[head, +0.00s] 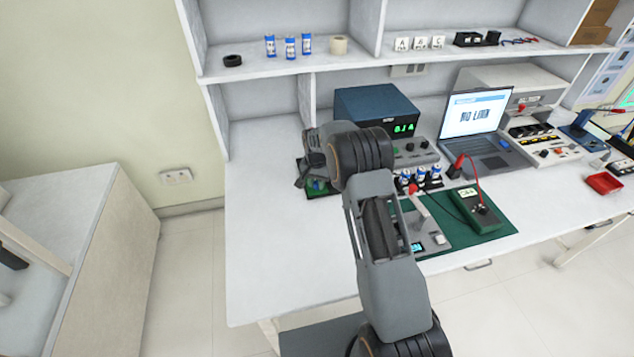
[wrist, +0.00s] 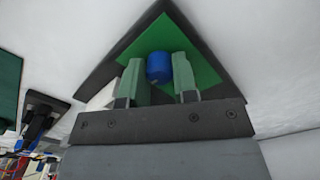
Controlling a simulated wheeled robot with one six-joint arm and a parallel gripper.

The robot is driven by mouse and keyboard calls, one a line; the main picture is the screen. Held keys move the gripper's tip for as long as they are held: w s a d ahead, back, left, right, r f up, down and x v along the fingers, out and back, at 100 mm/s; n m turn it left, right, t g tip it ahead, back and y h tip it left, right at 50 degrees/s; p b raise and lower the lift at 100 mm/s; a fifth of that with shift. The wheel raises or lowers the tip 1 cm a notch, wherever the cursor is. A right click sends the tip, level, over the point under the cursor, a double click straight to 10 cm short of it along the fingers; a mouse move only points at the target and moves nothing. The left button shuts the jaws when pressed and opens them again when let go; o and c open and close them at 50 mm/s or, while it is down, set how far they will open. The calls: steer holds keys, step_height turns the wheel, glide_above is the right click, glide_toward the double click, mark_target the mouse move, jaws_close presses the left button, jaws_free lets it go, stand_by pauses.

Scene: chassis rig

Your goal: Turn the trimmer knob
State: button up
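The trimmer knob is a small blue cylinder (wrist: 158,67) on a green board (wrist: 190,38) with a dark base, upper middle of the wrist view. My gripper (wrist: 159,72) is open, with one pale green finger on each side of the knob. The knob lies between the fingertips; whether either finger touches it I cannot tell. In the head view my gripper is mostly hidden behind my wrist, over the left part of the bench. Only an edge of the green board (head: 318,187) shows below it.
A blue instrument (head: 375,104) with a green display stands behind my arm. To the right are a laptop (head: 480,115), a green mat (head: 490,228) and a green meter (head: 476,207). A shelf (head: 280,65) runs above. The bench's front left (head: 270,250) is clear.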

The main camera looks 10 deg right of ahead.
mark_target(316, 182)
steer(key=c, duration=0.4)
steer(key=shift+n+b, duration=0.35)
steer(key=shift+n, duration=0.85)
steer(key=o, duration=0.9)
steer(key=shift+r, duration=0.1)
step_height(316, 182, up, 14)
steer(key=shift+a+f, duration=0.1)
steer(key=shift+f, duration=0.05)
